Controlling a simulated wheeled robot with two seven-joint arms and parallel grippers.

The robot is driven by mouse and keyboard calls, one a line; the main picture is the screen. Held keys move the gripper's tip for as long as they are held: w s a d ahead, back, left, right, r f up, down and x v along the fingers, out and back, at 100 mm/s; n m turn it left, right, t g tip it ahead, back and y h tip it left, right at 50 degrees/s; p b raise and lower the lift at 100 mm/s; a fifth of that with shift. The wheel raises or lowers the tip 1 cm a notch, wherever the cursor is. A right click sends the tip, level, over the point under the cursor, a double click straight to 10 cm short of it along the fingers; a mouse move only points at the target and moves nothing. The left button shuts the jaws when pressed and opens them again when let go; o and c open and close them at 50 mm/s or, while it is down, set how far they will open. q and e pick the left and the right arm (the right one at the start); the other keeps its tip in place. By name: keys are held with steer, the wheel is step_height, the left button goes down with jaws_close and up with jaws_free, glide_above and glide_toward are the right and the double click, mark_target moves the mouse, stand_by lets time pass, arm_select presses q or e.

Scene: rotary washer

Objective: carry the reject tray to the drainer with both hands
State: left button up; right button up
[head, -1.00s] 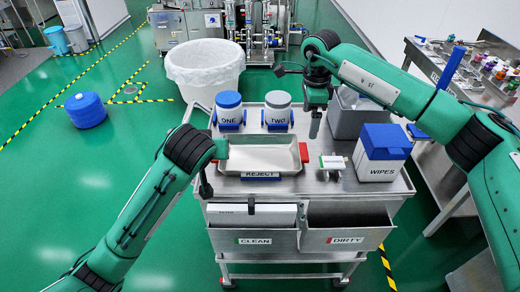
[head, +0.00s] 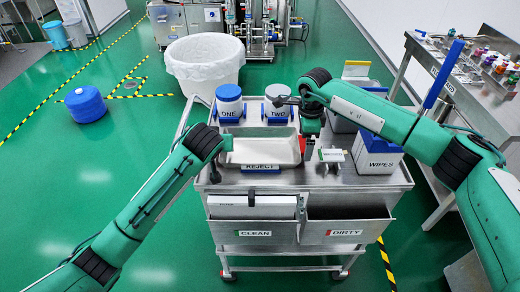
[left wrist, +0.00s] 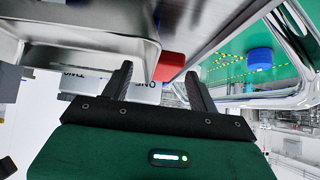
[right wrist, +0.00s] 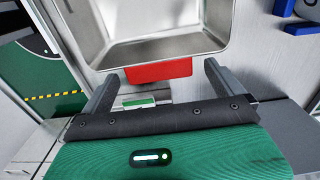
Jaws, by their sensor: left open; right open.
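The reject tray (head: 250,159) is a shallow metal tray with a REJECT label, resting on the cart top. It has a red handle at each end. My left gripper (head: 215,170) is at its left end; in the left wrist view the red handle (left wrist: 168,66) lies just beyond the open fingers (left wrist: 160,82). My right gripper (head: 308,152) is at its right end; in the right wrist view the red handle (right wrist: 158,71) lies just beyond the open fingers (right wrist: 159,82). Neither gripper holds anything. I cannot pick out the drainer.
Jars ONE (head: 229,104) and TWO (head: 278,104) stand behind the tray. A WIPES box (head: 376,155) and a small sign stand right of it. CLEAN (head: 255,234) and DIRTY (head: 345,234) bins hang in front. A metal bench (head: 405,75) is at the right.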

arm_select(q)
steer(key=shift+x, duration=1.15)
arm_select(e)
steer(key=shift+f, duration=1.15)
arm_select(q)
steer(key=shift+c, duration=0.4)
arm_select(e)
steer(key=shift+c, duration=0.5)
arm_select(q)
jaws_close()
arm_select(e)
steer(key=c, duration=1.3)
